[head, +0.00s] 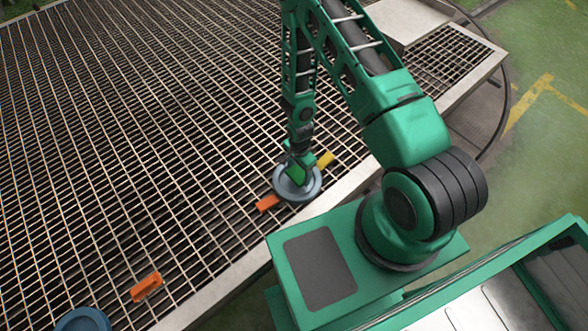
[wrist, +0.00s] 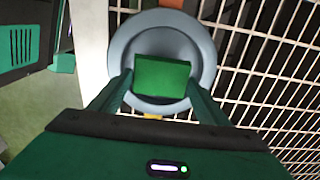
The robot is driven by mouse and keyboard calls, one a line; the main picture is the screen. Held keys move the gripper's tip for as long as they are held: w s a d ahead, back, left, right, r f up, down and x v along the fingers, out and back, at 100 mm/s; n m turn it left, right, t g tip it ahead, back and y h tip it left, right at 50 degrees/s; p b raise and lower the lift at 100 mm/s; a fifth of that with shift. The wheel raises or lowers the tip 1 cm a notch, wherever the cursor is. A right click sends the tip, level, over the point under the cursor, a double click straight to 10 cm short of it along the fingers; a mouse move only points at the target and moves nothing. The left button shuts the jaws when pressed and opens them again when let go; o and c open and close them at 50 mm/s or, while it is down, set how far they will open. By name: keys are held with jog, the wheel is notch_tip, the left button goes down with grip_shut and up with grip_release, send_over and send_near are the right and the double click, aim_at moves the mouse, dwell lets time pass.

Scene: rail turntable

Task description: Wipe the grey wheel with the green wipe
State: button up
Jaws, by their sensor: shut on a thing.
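The grey wheel (head: 310,192) lies flat on the grating near the platform's edge in the head view. It also fills the upper middle of the wrist view (wrist: 122,45) as a round dish with a raised rim. My gripper (head: 301,163) is right above it, pointing down. In the wrist view, my gripper (wrist: 161,84) is shut on the green wipe (wrist: 162,76), a flat green block. The wipe (head: 296,174) is over the wheel's middle and hides its centre. I cannot tell whether it touches the wheel.
An orange block (head: 268,203) and a yellow block (head: 325,159) sit on opposite sides of the wheel. Another orange block (head: 147,287) and a blue wheel (head: 84,320) lie at the lower left. The grating (head: 120,120) is otherwise largely clear.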

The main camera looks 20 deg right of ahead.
jog(key=shift+s+d, duration=0.2)
jog(key=shift+s, duration=0.4)
jog(key=shift+s+d, duration=0.15)
jog(key=shift+s, duration=0.4)
jog(key=shift+w+a, duration=0.25)
jog(key=shift+w, duration=0.55)
jog(key=shift+w+a, duration=0.3)
jog(key=shift+w, duration=0.5)
jog(key=shift+w+a, duration=0.25)
jog(key=shift+w, duration=0.55)
jog(key=shift+s+d, duration=0.25)
jog(key=shift+s, duration=0.55)
jog(key=shift+s+d, duration=0.3)
jog(key=shift+s, duration=0.5)
jog(key=shift+s+d, duration=0.25)
jog(key=shift+s, duration=0.55)
jog(key=shift+r, duration=0.1)
jog(key=shift+r, duration=3.9)
jog(key=shift+w, duration=0.1)
